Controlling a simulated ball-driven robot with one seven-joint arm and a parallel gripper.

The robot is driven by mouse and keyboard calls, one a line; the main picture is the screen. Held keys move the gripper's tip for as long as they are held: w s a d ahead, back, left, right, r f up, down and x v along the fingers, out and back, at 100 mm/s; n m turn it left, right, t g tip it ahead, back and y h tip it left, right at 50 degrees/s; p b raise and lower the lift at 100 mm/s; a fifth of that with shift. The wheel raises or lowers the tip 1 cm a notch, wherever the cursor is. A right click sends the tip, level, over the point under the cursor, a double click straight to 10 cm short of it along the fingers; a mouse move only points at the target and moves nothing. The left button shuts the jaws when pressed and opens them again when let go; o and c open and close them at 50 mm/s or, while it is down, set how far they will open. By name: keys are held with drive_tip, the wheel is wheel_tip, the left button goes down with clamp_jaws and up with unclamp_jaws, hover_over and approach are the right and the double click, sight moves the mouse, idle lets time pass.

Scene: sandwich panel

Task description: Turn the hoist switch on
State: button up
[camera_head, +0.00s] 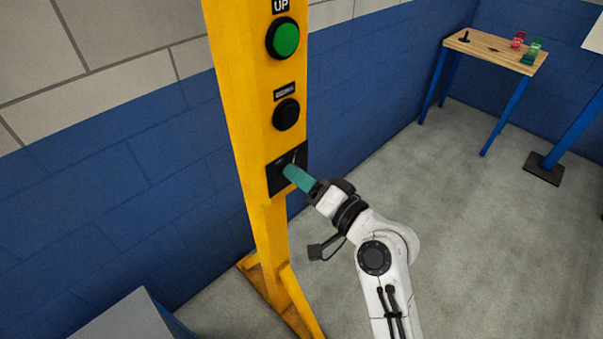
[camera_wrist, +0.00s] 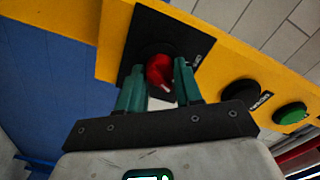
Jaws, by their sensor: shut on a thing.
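The hoist switch is a red rotary knob (camera_wrist: 160,72) on a black square plate (camera_wrist: 143,36), fixed to a yellow post. In the head view the plate (camera_head: 274,182) sits low on the post, and my gripper hides the knob. My gripper (camera_wrist: 160,82) has teal fingers, one on each side of the red knob, and is shut on it. In the head view my gripper (camera_head: 292,174) reaches the plate from the right. A small label beside the knob is too blurred to read.
The yellow post (camera_head: 238,110) also carries a green UP button (camera_head: 283,39) and a black button (camera_head: 286,114) above the switch. A blue and grey block wall (camera_head: 140,190) stands behind. A wooden table (camera_head: 490,50) with small items stands at the back right. Grey floor (camera_head: 470,220) is clear.

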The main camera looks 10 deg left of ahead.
drive_tip(key=shift+m, duration=0.4)
drive_tip(key=o, duration=1)
drive_tip(key=shift+o, duration=0.2)
drive_tip(key=b+v, duration=0.2)
drive_tip(key=v, duration=0.8)
drive_tip(key=shift+s+d+b, duration=0.25)
drive_tip(key=shift+d+b, duration=0.05)
drive_tip(key=shift+d, duration=0.05)
